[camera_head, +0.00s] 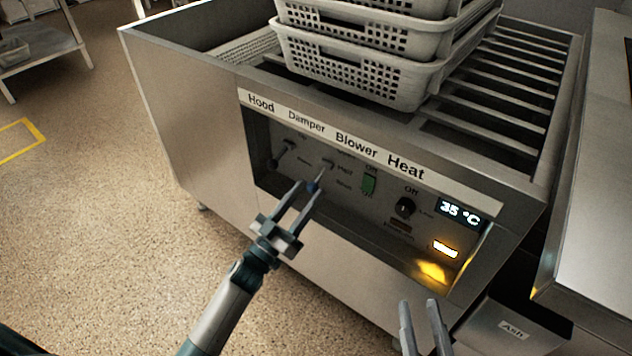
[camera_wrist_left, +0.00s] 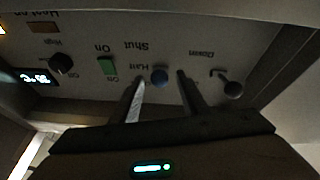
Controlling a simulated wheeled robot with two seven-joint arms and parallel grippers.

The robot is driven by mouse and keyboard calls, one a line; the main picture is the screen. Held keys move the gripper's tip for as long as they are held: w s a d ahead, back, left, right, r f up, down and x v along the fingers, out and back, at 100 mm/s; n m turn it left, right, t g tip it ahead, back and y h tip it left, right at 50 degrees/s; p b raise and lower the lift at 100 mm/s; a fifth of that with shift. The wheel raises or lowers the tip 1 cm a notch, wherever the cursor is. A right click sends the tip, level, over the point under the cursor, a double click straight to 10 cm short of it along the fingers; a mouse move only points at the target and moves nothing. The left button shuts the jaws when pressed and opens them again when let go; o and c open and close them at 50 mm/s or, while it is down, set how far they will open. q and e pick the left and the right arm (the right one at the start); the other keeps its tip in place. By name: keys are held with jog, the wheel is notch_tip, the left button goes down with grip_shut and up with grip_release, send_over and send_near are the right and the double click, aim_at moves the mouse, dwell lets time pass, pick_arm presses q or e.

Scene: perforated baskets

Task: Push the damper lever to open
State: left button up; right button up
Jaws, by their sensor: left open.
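The damper lever has a blue knob (camera_head: 313,187) and sticks out of the control panel under the word Damper. My left gripper (camera_head: 309,189) is open, with its two fingers pointing at the panel and one on each side of the knob. In the left wrist view the blue knob (camera_wrist_left: 159,76) shows between the fingertips, beside the upside-down words Half and Shut. Whether a finger touches it I cannot tell, nor the lever's exact setting. My right gripper (camera_head: 419,303) is at the bottom edge, its fingers apart, empty and away from the panel.
The dark-knobbed hood lever (camera_head: 276,163) is just left of the damper lever. To the right are a green blower switch (camera_head: 369,183), a heat knob (camera_head: 404,207) and a 35 °C display (camera_head: 460,213). White perforated baskets (camera_head: 360,65) stand stacked on the slats above.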

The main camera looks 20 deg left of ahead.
aim_at(313, 186)
pick_arm(q)
jog(key=shift+x, duration=2.2)
grip_shut()
